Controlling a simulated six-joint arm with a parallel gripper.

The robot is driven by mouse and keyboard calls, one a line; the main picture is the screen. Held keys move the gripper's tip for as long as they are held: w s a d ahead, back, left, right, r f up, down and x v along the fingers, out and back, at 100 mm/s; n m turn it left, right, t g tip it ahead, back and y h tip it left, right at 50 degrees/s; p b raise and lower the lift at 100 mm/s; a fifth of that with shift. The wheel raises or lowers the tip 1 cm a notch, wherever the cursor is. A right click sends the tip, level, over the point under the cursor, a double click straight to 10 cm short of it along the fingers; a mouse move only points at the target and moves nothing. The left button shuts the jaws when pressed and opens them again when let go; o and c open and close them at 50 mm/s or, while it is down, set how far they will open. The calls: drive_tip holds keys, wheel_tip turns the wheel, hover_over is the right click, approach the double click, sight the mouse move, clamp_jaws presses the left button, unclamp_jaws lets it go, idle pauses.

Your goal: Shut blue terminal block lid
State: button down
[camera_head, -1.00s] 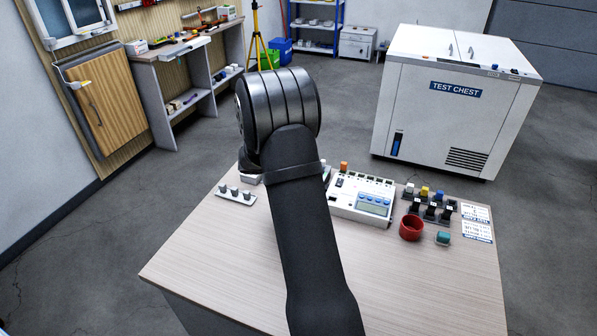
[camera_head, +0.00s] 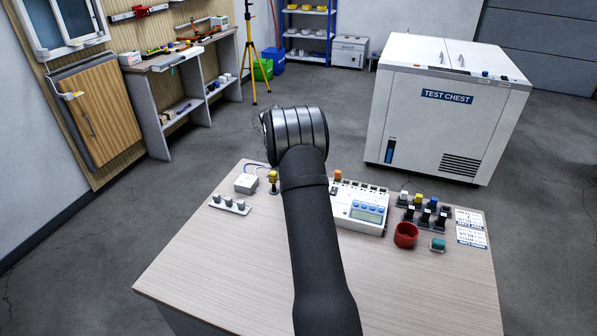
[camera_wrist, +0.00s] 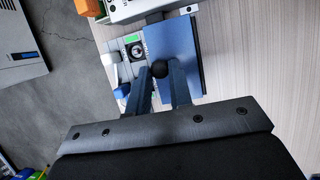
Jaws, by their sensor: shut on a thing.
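The blue lid (camera_wrist: 176,48) shows in the wrist view as a flat blue panel beside a pale terminal block base (camera_wrist: 128,52) with a dark round part and a green part. A black knob (camera_wrist: 160,69) is at the lid's near edge. My gripper (camera_wrist: 162,76) has its two dark fingers on either side of the knob and is shut on it. The lid's exact angle is hard to tell from above. In the head view my own arm hides the gripper, the lid and the block.
On the wooden table, a white meter unit (camera_head: 357,208) stands right of my arm. A white box (camera_head: 246,185) and a knob strip (camera_head: 230,205) are left. The table front is clear.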

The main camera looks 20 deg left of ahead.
drive_tip(key=shift+w+d+f+g, duration=0.1)
drive_tip(key=shift+w+f+g, duration=0.2)
drive_tip(key=shift+g, duration=0.3)
drive_tip(key=c, duration=1.3)
unclamp_jaws()
drive_tip(key=v, duration=1.7)
drive_tip(key=shift+w, duration=0.1)
drive_tip(key=x, duration=1.7)
